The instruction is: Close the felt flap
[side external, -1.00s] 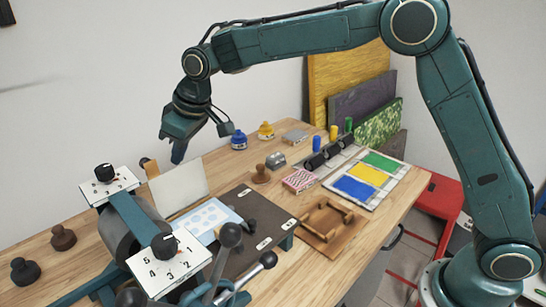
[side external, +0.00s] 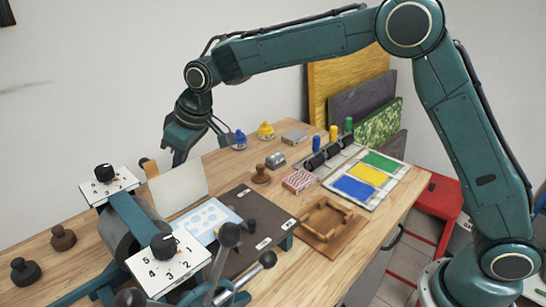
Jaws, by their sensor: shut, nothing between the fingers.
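The felt flap (side external: 178,188) is a cream-white panel standing raised and tilted at the far left end of the press bed. In front of its lower edge, a pale blue sheet with round spots (side external: 207,219) lies on the dark bed board (side external: 262,208). My gripper (side external: 179,161) is shut and empty, pointing down at the flap's top edge. Its fingertips overlap the flap's upper edge in the picture or end just behind it; I cannot tell whether they touch it.
The press roller (side external: 128,232) with its white dial plates (side external: 168,262) and lever handles stands left of and in front of the flap. A brown stamp (side external: 261,174), a patterned box (side external: 299,181) and a wooden tray (side external: 325,220) lie right of the bed.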

